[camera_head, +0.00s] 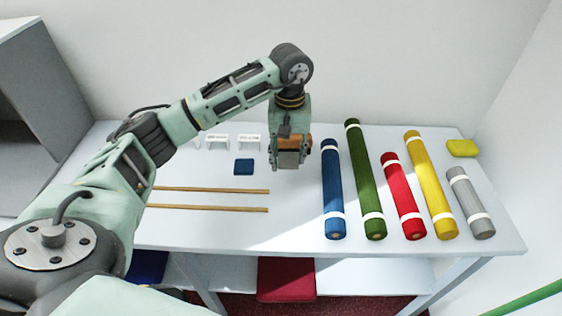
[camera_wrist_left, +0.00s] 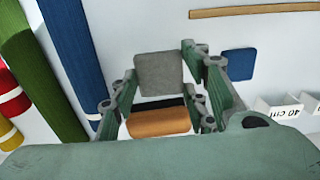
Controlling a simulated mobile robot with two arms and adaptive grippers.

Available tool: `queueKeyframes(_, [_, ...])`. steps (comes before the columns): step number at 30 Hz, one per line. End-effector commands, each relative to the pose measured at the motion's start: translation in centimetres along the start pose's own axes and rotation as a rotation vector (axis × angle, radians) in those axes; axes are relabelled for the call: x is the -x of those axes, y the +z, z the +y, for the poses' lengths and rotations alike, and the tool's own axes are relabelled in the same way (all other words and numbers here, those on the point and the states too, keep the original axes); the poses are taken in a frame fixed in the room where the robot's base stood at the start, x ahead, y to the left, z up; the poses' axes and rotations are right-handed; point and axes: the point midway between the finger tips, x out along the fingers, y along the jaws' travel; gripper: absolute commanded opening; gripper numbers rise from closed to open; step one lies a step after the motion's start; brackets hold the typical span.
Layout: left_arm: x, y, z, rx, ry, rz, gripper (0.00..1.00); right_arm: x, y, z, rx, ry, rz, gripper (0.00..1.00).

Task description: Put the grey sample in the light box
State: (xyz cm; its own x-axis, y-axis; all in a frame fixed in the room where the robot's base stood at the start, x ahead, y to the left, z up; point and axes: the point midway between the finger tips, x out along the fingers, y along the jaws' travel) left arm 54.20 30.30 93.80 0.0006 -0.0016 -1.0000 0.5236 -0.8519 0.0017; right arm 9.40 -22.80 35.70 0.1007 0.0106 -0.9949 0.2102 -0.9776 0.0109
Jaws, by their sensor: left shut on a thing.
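My left gripper (camera_head: 289,160) points down over the middle of the counter, shut on the grey sample (camera_wrist_left: 158,73). The sample is a flat grey square between the fingertips in the left wrist view, and it shows at the gripper's lower end in the head view (camera_head: 287,162). I cannot tell exactly how high it is above the counter. A grey box (camera_head: 60,95) with a dark opening, apparently the light box, stands at the far left, partly behind my arm. My right gripper is not in view.
An orange-brown piece (camera_wrist_left: 160,122) shows by the gripper, partly hidden. Several fabric rolls (camera_head: 366,180) and a yellow sample (camera_head: 462,148) lie right.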

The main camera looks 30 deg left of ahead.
Motion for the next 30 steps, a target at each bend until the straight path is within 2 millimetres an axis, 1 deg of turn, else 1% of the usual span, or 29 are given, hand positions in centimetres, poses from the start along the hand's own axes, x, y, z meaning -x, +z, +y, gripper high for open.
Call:
queueKeyframes(1, [-0.4, -0.4, -0.7, 0.002, -0.001, -0.003, 0.26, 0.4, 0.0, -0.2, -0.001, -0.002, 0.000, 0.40])
queueKeyframes(5, [-1.1, -1.0, -1.6, 0.000, 0.000, 0.000, 0.26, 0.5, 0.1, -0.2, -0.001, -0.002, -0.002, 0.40])
queueKeyframes(8, [-1.8, -1.1, -1.8, -0.002, 0.000, -0.003, 0.26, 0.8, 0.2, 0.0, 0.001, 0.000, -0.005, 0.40])
queueKeyframes(12, [-3.9, -1.0, -1.7, -0.002, 0.000, -0.004, 0.26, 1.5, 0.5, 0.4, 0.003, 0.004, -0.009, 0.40])
queueKeyframes(15, [-5.0, -1.0, -1.7, -0.002, 0.000, -0.003, 0.26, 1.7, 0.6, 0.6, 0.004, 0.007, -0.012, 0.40])
queueKeyframes(23, [-5.3, -1.1, -1.7, -0.002, 0.001, 0.001, 0.26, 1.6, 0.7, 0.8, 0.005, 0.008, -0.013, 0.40])
queueKeyframes(27, [-5.7, -1.1, -1.7, -0.002, 0.001, 0.001, 0.26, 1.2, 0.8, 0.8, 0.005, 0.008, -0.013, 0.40])
queueKeyframes(28, [-5.7, -1.1, -1.7, -0.002, 0.001, 0.001, 0.43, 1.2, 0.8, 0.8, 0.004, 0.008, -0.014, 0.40])
queueKeyframes(30, [-5.6, -1.1, -1.7, -0.002, 0.001, 0.000, 0.49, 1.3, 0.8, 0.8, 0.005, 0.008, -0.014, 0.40])
